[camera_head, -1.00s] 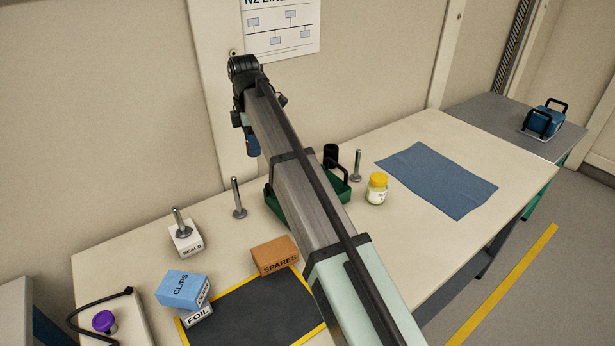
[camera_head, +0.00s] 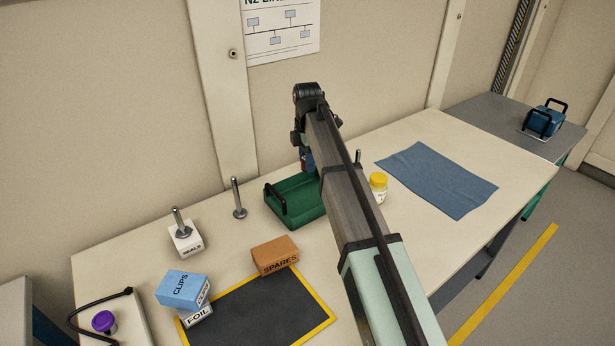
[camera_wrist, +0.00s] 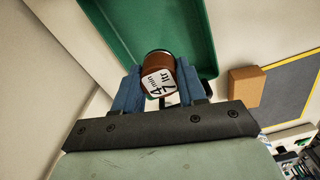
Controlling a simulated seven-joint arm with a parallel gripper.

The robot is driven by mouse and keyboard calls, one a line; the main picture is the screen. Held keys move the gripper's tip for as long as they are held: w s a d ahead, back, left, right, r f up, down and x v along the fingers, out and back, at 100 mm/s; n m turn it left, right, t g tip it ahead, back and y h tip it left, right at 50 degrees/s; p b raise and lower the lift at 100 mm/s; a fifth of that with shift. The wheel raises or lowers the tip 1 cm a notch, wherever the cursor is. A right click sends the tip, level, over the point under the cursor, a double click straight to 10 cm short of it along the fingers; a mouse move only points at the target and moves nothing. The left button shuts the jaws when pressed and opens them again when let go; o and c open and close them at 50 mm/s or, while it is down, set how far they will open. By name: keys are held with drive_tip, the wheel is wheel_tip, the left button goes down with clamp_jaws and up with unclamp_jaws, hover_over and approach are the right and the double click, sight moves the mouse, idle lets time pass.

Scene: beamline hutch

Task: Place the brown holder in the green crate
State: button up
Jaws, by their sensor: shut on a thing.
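The brown holder (camera_wrist: 157,57), a small brown cylinder with a white label, is between the blue fingers of my gripper (camera_wrist: 158,80) in the wrist view. The gripper is shut on it. The green crate (camera_wrist: 205,40) lies beyond the holder in that view, with the holder overlapping its near end. In the head view the crate (camera_head: 292,199) stands on the bench, its left handle visible and its right end hidden by my arm. My gripper (camera_head: 307,160) shows partly there, at the crate's back right; the holder is mostly hidden. I cannot tell its exact height above the crate.
A metal post (camera_head: 237,198) stands left of the crate. A yellow-lidded jar (camera_head: 378,187) and another post (camera_head: 358,157) are to the right. The SPARES box (camera_head: 275,256) is in front, by a dark mat (camera_head: 270,308). A blue cloth (camera_head: 437,180) lies farther right.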

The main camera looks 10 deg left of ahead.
sight(307, 200)
drive_tip(key=shift+f, duration=6.35)
drive_tip(key=shift+f, duration=0.1)
drive_tip(key=o, duration=1.1)
wheel_tip(307, 200, up, 12)
drive_tip(key=shift+r, duration=0.15)
